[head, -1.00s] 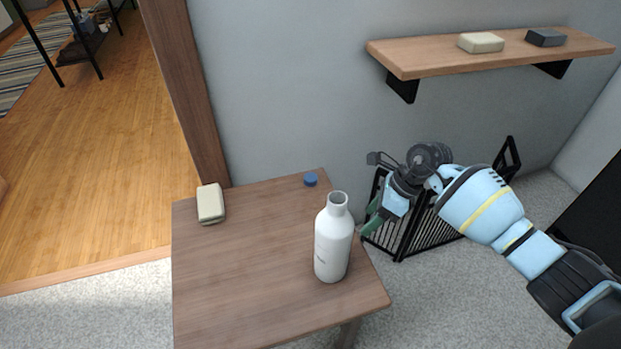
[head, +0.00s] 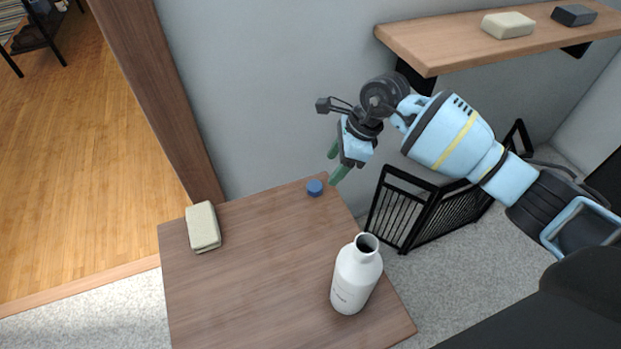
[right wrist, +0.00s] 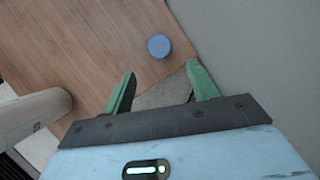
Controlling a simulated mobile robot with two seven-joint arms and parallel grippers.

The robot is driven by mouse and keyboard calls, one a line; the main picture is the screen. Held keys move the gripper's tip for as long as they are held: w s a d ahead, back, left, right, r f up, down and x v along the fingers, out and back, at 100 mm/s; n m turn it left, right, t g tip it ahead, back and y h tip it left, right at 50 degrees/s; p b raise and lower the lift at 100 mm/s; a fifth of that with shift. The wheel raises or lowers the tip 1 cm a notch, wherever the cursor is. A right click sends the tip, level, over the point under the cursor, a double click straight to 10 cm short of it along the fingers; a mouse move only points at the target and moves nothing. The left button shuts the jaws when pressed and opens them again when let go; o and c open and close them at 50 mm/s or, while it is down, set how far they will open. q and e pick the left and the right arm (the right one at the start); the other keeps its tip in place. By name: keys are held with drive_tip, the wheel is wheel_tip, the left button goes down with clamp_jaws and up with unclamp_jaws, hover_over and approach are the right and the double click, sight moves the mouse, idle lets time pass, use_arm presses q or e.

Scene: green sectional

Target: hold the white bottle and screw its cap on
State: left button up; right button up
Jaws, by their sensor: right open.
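The white bottle (head: 356,277) stands upright and open-mouthed near the table's right front corner. Part of it also shows at the left edge of the right wrist view (right wrist: 36,114). The blue cap (head: 315,187) lies at the table's back right corner. In the right wrist view the cap (right wrist: 159,46) lies beyond the fingertips, between their lines. My right gripper (head: 334,167) has green fingers, which are open and empty, just right of and above the cap. It also shows in the right wrist view (right wrist: 160,80). My left gripper is not in view.
The wooden table (head: 250,270) is mostly bare. A beige block (head: 203,227) lies at its left back. A wall shelf (head: 450,52) with a beige block (head: 508,25) and a dark block (head: 574,15) hangs above my right arm. A black rack (head: 425,212) stands on the floor right of the table.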

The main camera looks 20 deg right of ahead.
sight(318, 186)
drive_tip(key=shift+b+x, duration=0.35)
drive_tip(key=shift+x, duration=0.85)
drive_tip(key=shift+f, duration=0.15)
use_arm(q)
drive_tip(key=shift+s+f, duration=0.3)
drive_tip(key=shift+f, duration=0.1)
use_arm(e)
drive_tip(key=b+x, duration=0.2)
drive_tip(key=x, duration=0.3)
drive_tip(key=shift+w+a, duration=0.1)
drive_tip(key=shift+a, duration=0.1)
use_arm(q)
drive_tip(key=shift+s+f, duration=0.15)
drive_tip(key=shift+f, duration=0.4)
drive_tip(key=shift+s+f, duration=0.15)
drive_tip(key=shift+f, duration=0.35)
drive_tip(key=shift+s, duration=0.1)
use_arm(e)
drive_tip(key=c, duration=1.1)
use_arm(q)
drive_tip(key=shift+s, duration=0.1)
use_arm(e)
drive_tip(key=shift+o, duration=0.2)
